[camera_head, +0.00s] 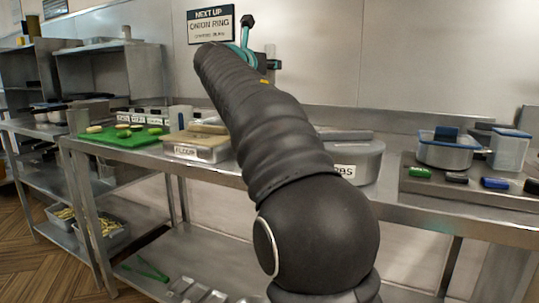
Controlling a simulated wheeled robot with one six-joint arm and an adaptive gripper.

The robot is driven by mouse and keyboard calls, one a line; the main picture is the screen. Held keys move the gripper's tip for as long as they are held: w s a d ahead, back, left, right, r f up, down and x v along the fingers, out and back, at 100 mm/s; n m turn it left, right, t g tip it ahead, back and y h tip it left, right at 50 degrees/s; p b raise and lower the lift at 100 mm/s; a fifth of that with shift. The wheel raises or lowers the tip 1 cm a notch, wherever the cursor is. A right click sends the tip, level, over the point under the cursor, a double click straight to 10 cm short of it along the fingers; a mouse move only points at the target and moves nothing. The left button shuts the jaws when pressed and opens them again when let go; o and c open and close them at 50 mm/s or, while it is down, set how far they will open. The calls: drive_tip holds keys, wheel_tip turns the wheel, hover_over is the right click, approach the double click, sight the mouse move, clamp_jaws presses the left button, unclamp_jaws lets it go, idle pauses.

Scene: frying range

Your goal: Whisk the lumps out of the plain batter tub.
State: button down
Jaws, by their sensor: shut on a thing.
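My arm rises through the middle of the head view and bends away toward the back of the counter. Its end shows only in part, with a teal cable-like piece and a black knob near the wall sign. My gripper's fingers are hidden behind the arm, so what they hold does not show. I see no tub that I can read as plain batter, and no whisk or lumps. The arm covers the middle of the steel counter (420,208), between a steel tub labelled FLOUR (196,152) and a grey tub with a partly covered label ending in BS (366,161).
A green board (110,140) with round slices lies at left. At right a tray (416,186) holds several small dark, green and blue items, a blue-rimmed pan (445,154) and a clear container (510,150). A wall sign (210,25) reads NEXT UP ONION RING.

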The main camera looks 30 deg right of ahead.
sight(268, 45)
drive_tip(key=shift+r, duration=0.15)
idle(0.3)
drive_tip(key=shift+r, duration=2.35)
drive_tip(key=shift+s, duration=0.1)
